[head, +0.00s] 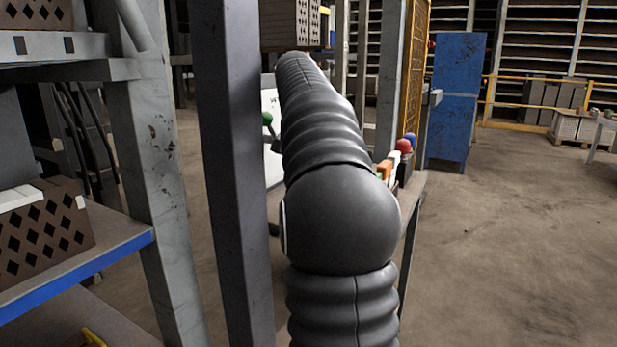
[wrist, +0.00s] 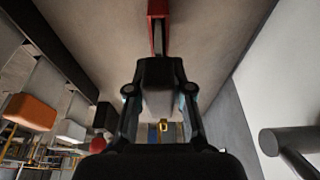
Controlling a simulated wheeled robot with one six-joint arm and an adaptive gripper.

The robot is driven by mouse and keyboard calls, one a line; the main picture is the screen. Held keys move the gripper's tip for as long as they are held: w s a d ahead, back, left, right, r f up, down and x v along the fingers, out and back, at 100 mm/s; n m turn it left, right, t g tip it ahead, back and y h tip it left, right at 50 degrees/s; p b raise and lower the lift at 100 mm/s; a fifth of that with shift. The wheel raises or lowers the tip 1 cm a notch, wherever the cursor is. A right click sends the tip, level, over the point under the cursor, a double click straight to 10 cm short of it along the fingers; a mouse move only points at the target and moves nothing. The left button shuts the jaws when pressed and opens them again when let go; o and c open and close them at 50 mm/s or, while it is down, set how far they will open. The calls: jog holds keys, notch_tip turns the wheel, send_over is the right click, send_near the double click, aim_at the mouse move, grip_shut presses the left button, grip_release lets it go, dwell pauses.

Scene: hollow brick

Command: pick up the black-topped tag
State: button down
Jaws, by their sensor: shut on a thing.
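In the wrist view my gripper (wrist: 158,92) is shut. Between its fingers is a black block with a pale part below it, which looks like the black-topped tag (wrist: 158,103). Most of the tag is hidden by the fingers and the gripper body. In the head view my arm covers the gripper and the tag.
An orange block (wrist: 30,111), a white block (wrist: 70,130) and a red ball (wrist: 97,145) stand at left in the wrist view. A dark post (head: 232,170) rises close left of my arm. A shelf (head: 90,265) is at left. The right floor is open.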

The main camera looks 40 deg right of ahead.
jog(key=shift+r, duration=0.15)
jog(key=shift+r, duration=4.8)
jog(key=shift+f, duration=0.1)
jog(key=shift+f, duration=4.65)
